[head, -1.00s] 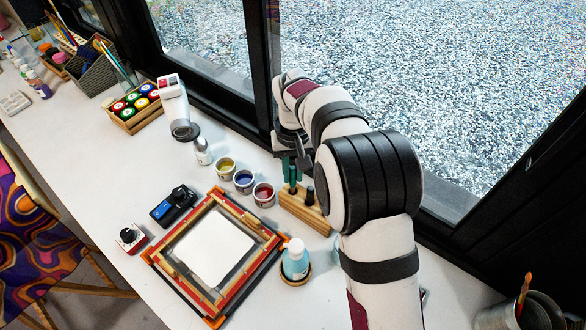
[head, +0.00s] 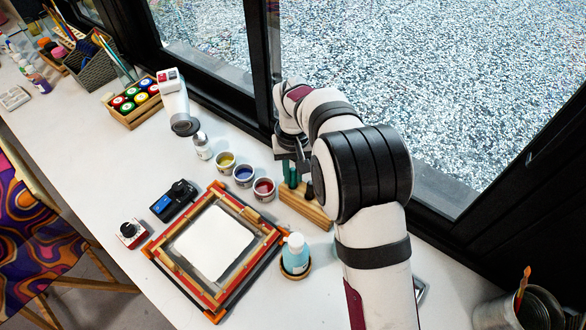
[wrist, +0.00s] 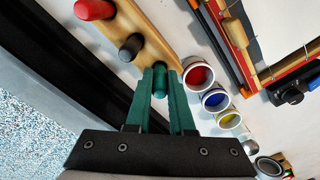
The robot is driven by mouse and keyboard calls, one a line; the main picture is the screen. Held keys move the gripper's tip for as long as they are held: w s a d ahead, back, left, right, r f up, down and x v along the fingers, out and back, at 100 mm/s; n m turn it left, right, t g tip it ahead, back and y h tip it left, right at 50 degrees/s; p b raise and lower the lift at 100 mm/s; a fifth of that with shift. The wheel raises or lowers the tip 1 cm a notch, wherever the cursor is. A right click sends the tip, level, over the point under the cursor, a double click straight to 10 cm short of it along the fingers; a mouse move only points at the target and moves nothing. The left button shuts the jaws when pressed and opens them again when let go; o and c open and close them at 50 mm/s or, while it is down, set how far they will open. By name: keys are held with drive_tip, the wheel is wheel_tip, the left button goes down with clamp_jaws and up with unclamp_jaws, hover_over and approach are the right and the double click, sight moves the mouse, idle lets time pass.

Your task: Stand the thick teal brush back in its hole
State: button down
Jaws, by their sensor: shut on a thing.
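The wooden brush block (head: 307,209) stands on the white table by the window. In the wrist view the block (wrist: 154,38) carries a red-topped handle (wrist: 94,9) and a black-topped handle (wrist: 131,47). My gripper (wrist: 160,75) points down at the block's end nearest the paint pots. Its two green fingers are shut on the thick teal brush (wrist: 160,83), whose rounded top shows between them. In the head view my gripper (head: 290,174) is partly behind my arm. The brush's lower end and its hole are hidden, so I cannot tell how deep it sits.
Paint pots of red (head: 263,189), blue (head: 243,176) and yellow (head: 225,162) stand left of the block. A screen frame (head: 216,244) and a light-blue bottle (head: 295,256) are in front. The dark window frame (head: 262,120) runs close behind.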

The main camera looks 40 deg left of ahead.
drive_tip(key=shift+f, duration=0.35)
idle(0.5)
drive_tip(key=c, duration=0.7)
unclamp_jaws()
wheel_tip(320, 180, up, 16)
drive_tip(key=shift+d+f, duration=0.1)
